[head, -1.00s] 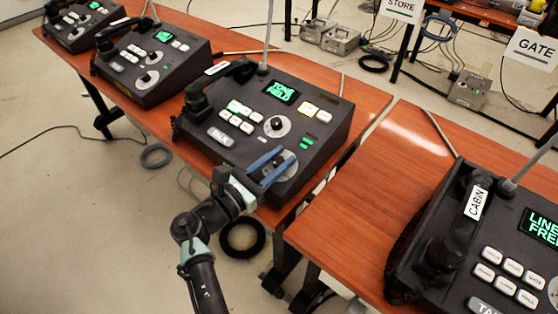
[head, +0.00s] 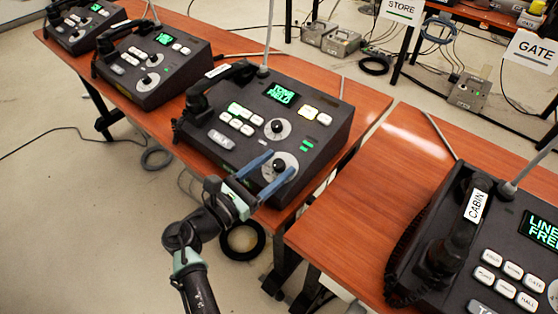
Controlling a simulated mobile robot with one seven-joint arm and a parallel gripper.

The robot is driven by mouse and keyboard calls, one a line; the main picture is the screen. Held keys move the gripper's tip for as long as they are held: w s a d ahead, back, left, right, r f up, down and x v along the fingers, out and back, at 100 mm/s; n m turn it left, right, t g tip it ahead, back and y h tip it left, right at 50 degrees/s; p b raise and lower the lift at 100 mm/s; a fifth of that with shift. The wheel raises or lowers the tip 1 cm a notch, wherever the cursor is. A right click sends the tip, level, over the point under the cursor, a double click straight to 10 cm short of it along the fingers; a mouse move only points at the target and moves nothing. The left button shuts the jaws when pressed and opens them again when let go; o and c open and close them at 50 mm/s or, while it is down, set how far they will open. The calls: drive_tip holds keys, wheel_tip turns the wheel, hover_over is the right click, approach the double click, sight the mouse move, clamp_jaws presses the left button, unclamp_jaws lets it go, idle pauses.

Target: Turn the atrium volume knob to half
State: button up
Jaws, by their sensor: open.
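The middle dark console (head: 240,155) stands on the wooden table, with two round dials on its sloped top. The upper black knob (head: 277,126) sits on a pale disc. The lower black knob (head: 279,166) sits on another pale disc near the front right edge. No readable atrium label shows. My gripper (head: 279,162) is open, its two blue fingers reaching over the front edge to either side of the lower knob. I cannot tell whether they touch it. The lower knob's pointer is too small to read.
The console carries a handset (head: 207,90), a green-lit screen (head: 282,93) and several buttons. A larger console labelled CABIN (head: 475,205) stands on the right table. Two more consoles stand at the back left. A gap separates the tables.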

drive_tip(key=v, duration=1.1)
drive_tip(key=shift+p, duration=0.4)
drive_tip(key=shift+s, duration=0.1)
